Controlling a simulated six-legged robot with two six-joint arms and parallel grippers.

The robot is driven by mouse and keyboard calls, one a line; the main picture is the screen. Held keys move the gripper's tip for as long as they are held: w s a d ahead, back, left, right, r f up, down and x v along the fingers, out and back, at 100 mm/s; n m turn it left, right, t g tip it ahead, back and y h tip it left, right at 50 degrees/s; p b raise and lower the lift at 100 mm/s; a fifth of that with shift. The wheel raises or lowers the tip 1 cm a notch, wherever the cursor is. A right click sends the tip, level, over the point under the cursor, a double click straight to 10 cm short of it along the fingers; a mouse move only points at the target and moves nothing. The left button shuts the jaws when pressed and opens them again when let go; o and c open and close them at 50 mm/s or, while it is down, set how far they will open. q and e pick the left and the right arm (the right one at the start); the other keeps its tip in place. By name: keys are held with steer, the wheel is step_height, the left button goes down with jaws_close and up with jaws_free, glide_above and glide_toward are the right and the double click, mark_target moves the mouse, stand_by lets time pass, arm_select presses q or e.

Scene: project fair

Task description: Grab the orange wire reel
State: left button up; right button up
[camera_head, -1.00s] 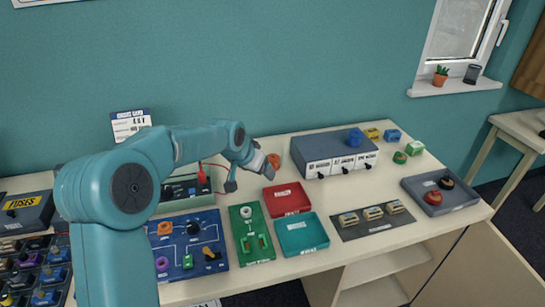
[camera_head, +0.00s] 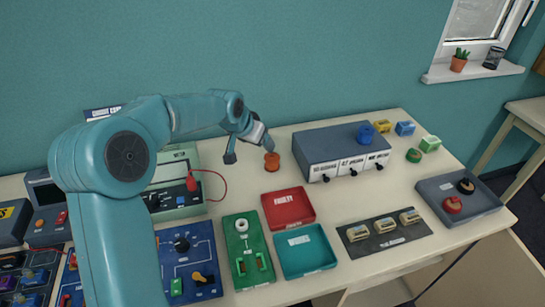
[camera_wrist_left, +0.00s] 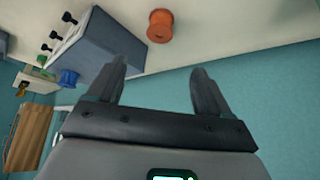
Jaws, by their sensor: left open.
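The orange wire reel (camera_head: 271,162) stands on the table, left of the grey-blue box with labelled front panels. My left gripper (camera_head: 248,155) is just left of the reel in the head view, open and apart from it. In the left wrist view the reel (camera_wrist_left: 160,26) shows at the top, beyond the open fingertips of my left gripper (camera_wrist_left: 158,80) and between their lines. Nothing is between the fingers. My right gripper is in neither view.
The grey-blue box (camera_head: 322,143) with a blue reel (camera_head: 365,133) on top stands right of the orange reel. A red tray (camera_head: 289,224) lies in front. A green meter (camera_head: 178,200) with a red lead (camera_head: 222,185) is to the left. The wall (camera_head: 290,60) rises behind.

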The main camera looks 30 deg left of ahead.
arm_select(q)
steer(key=p, duration=0.2)
glide_toward(272, 157)
steer(key=x, duration=0.4)
steer(key=shift+f, duration=0.3)
steer(key=shift+w+f+p, duration=0.3)
steer(key=shift+f+p, duration=0.05)
steer(key=shift+p, duration=0.1)
steer(key=p+x, duration=0.1)
steer(key=x, duration=0.3)
steer(key=shift+w+a+f+p, duration=0.1)
steer(key=shift+w+f+p, duration=0.2)
steer(key=shift+p, duration=0.1)
steer(key=shift+s, duration=0.1)
steer(key=c, duration=1.1)
steer(key=shift+o, duration=0.2)
steer(key=shift+r, duration=0.1)
